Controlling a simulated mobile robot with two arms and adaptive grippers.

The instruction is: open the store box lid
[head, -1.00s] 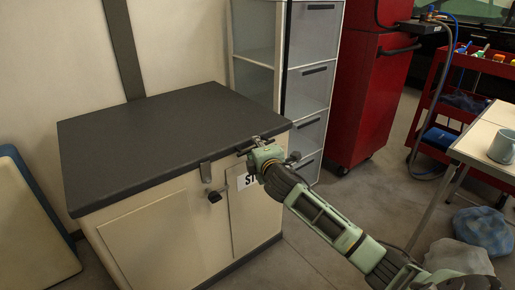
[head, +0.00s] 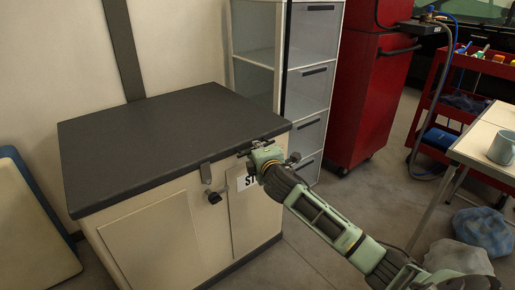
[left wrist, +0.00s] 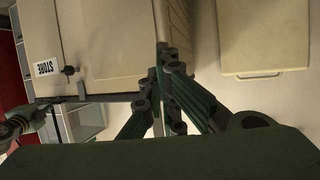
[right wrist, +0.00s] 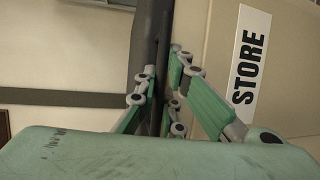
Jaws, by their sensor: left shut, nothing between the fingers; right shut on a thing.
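In the right wrist view the dark lid edge (right wrist: 150,40) runs between the fingers, beside the STORE label (right wrist: 248,58). My left gripper (left wrist: 166,58) is shut and empty, in front of the box (left wrist: 110,35); it is outside the head view.
A glass-fronted drawer unit (head: 305,85) stands right behind the box, then a red cabinet (head: 370,100). A table with a mug (head: 502,148) and a red trolley are at right. Open floor lies in front.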

